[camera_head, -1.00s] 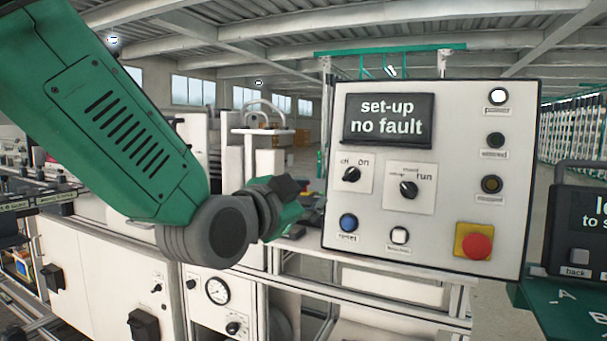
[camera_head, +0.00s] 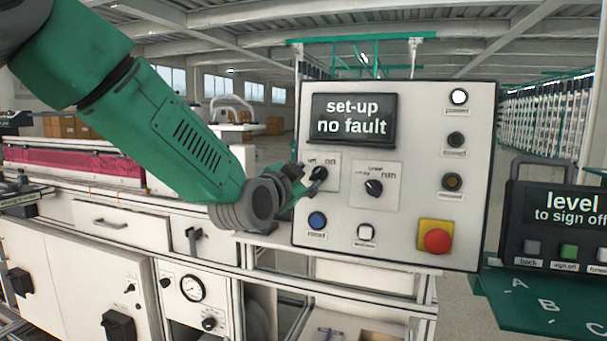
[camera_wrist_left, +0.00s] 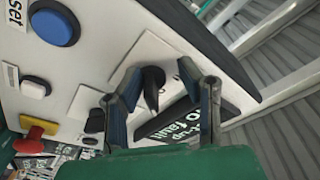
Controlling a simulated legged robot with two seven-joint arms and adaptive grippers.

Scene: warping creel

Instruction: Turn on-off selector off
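The on-off selector (camera_head: 319,173) is a small black knob on a white label plate, at the upper left of the light control panel (camera_head: 400,235). My left gripper (camera_head: 304,180) is at this knob from the left and partly covers its plate. In the left wrist view the knob (camera_wrist_left: 152,86) shows between the two fingers of my left gripper (camera_wrist_left: 162,78). The fingers stand apart, with visible gaps to the knob; I see no clear contact. My right gripper is not in view.
The display (camera_head: 353,120) reads "set-up no fault". Right of the on-off selector is a second selector (camera_head: 373,188). Below are a blue button (camera_head: 317,220), a white button (camera_head: 366,232) and a red emergency stop (camera_head: 437,241). A sign-off box (camera_head: 560,225) stands at the right.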

